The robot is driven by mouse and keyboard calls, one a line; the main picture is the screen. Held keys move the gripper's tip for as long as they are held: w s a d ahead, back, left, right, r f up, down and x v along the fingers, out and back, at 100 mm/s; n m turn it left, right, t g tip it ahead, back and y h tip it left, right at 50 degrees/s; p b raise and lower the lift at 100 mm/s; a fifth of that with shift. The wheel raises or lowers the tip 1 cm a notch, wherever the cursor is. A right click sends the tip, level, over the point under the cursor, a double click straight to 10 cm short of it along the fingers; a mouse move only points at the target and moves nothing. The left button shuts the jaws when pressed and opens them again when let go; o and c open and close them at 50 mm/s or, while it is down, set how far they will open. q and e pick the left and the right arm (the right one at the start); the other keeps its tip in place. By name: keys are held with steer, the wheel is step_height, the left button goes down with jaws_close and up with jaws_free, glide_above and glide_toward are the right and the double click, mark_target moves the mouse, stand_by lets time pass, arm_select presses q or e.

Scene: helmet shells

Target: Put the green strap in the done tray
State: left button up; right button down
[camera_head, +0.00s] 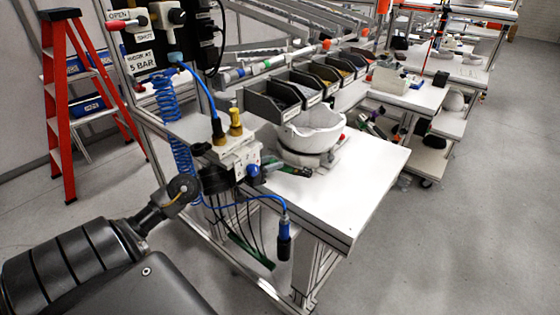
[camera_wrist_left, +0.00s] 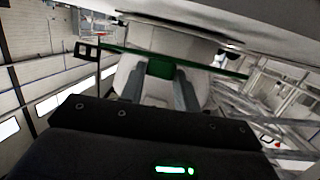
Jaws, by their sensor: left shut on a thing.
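In the left wrist view my left gripper (camera_wrist_left: 158,82) is shut on the green strap (camera_wrist_left: 160,67). The strap's long green band runs crosswise past both fingers, with a dark buckle-like end at left. In the head view my left arm comes in from the lower left, and its fingers are hidden or hard to make out behind the valve block and cables. A green piece (camera_head: 294,171) shows by the table's left side and another green strip shows lower down; I cannot tell which is the held strap. I cannot pick out the done tray. My right gripper is out of view.
Dark bins (camera_head: 272,100) line the table's back. A valve block (camera_head: 236,155), a blue coiled hose (camera_head: 175,125) and hanging cables crowd the left side. The table's front right is clear.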

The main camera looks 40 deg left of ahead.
arm_select(q)
steer(key=f+b+v, duration=0.1)
steer(key=f+v, duration=0.1)
steer(key=v, duration=1)
steer(key=shift+s+f, duration=0.2)
steer(key=shift+s, duration=0.15)
